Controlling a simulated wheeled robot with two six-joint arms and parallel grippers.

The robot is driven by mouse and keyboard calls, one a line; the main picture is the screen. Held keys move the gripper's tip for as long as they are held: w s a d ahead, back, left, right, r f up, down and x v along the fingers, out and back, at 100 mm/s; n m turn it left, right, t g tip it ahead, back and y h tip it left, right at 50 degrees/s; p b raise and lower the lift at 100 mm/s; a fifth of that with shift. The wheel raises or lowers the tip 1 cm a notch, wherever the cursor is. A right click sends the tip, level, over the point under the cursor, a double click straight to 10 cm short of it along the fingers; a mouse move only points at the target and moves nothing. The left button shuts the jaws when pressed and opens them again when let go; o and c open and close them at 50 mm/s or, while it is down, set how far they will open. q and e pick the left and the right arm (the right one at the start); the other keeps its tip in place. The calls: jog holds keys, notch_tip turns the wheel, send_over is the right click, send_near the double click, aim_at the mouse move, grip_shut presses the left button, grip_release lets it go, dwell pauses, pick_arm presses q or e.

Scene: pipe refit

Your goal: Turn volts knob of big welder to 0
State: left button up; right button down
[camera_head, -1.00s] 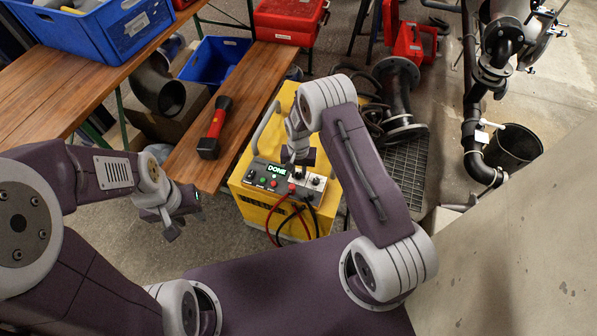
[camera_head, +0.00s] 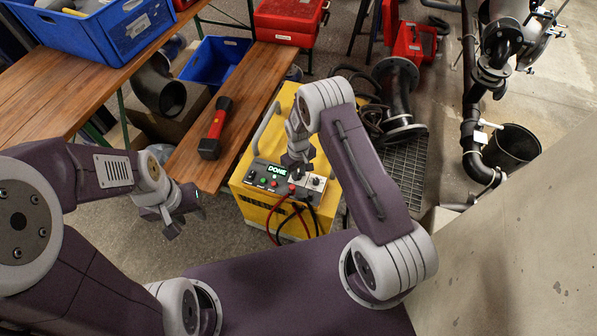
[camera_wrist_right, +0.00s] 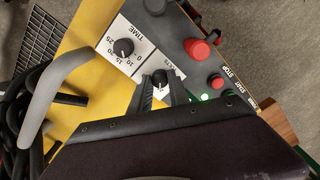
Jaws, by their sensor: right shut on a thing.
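The big welder (camera_head: 258,207) is a yellow box at the centre of the head view, with a control panel on top and a green display reading DONE. In the right wrist view, a small black knob (camera_wrist_right: 160,75) with a white pointer sits between the fingertips of my right gripper (camera_wrist_right: 160,84); its label is partly hidden. A second black knob (camera_wrist_right: 123,47) marked TIME is beside it. In the head view my right gripper (camera_head: 298,168) is down at the panel, shut on the knob. My left gripper (camera_head: 172,222) hangs empty left of the welder; its jaw opening is unclear.
Red and black cables (camera_head: 292,218) hang from the welder's front. A wooden bench (camera_head: 190,165) with a red-black flashlight (camera_head: 215,130) is to the left. A flanged pipe (camera_head: 398,95) lies behind right.

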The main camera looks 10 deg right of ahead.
aim_at(299, 175)
jog(key=n, duration=0.4)
jog(key=shift+n, duration=0.3)
jog(key=shift+n+p, duration=0.3)
jog(key=shift+n, duration=2)
jog(key=c, duration=1.2)
grip_release()
jog(key=shift+c, duration=0.2)
jog(key=shift+r, duration=0.1)
notch_tip(299, 175, up, 9)
jog(key=p, duration=0.1)
jog(key=shift+p, duration=0.35)
